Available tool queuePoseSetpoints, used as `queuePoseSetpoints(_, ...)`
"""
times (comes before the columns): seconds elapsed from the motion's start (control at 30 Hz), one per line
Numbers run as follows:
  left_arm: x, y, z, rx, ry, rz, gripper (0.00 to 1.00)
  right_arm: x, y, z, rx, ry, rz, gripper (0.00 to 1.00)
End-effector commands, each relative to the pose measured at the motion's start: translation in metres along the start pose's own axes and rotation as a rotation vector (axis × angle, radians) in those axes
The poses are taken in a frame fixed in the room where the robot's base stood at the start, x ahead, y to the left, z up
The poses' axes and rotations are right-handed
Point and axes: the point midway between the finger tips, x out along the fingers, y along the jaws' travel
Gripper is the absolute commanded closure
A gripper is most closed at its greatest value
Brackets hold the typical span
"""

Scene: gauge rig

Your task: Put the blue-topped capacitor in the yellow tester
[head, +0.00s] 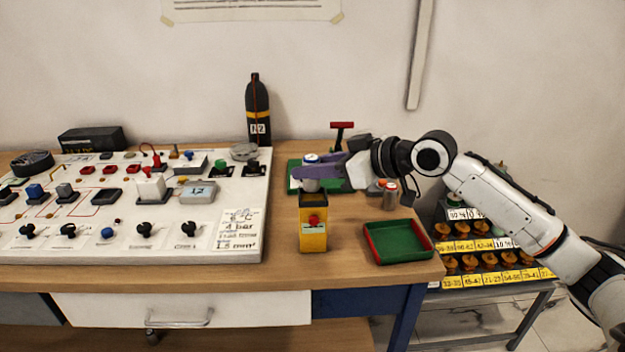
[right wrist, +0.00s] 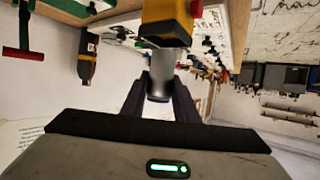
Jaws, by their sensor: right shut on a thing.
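The yellow tester (head: 313,236) stands upright on the bench, with a dark top and a red button on its front. My right gripper (head: 311,172) is directly above it, its purple fingers shut on the blue-topped capacitor (head: 311,186). The capacitor is upright, its blue top just above the fingers and its grey body below. In the right wrist view, which is upside down, the silver capacitor (right wrist: 160,72) reaches from between the fingers to the dark top of the tester (right wrist: 168,12). I cannot tell whether its lower end is inside the tester. My left gripper is out of view.
A red-and-green tray (head: 398,241) is right of the tester. Orange-topped cylinders (head: 390,197) stand behind the tray, partly hidden by my right arm. A large white panel (head: 130,222) with knobs fills the left. A black N2 bottle (head: 257,115) stands at the back.

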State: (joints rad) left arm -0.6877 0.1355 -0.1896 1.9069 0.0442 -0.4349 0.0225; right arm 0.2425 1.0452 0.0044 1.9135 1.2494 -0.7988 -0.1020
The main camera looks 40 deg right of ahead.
Motion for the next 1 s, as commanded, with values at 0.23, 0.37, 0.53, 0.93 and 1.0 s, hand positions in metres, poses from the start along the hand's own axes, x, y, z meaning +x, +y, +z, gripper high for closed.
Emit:
queuePoseSetpoints(0.23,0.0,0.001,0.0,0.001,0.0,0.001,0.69,0.01,0.0,0.025,0.001,-0.001,0.0,0.95)
queuePoseSetpoints(0.37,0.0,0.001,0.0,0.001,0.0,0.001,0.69,0.01,0.0,0.025,0.001,-0.001,0.0,0.95)
queuePoseSetpoints(0.53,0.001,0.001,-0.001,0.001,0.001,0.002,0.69,0.011,0.0,0.026,0.001,-0.002,0.0,0.64)
queuePoseSetpoints(0.93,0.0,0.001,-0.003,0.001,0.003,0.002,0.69,0.009,0.0,0.024,0.001,-0.002,0.0,0.54)
queuePoseSetpoints(1.0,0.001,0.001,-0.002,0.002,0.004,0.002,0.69,0.006,0.0,0.026,0.002,-0.003,0.001,0.54)
